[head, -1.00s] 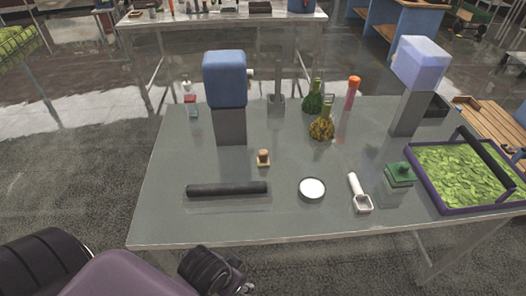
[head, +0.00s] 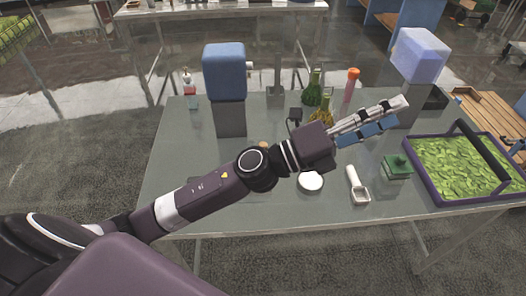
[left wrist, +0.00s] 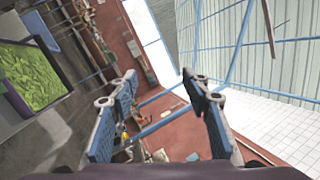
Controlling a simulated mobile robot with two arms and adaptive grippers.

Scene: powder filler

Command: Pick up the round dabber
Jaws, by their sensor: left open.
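My left gripper (head: 396,114) is open and empty, held above the table and pointing right in the head view. Its two fingers also show in the left wrist view (left wrist: 160,80), with nothing between them. A small tan block with a rounded brown knob (head: 264,145) is mostly hidden behind my left arm. A green block with a knob on top (head: 397,166) stands on the right of the table, below the gripper in the picture. I cannot tell for sure which of these is the round dabber. My right gripper is not in view.
A round white-filled dish (head: 311,182) and a white scoop (head: 358,187) lie at the front of the grey table (head: 290,212). A purple-rimmed tray of green leaves (head: 415,190) is at right. Blue-topped machines (head: 224,72) and (head: 418,55) a second machine, plus bottles (head: 314,88), stand behind.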

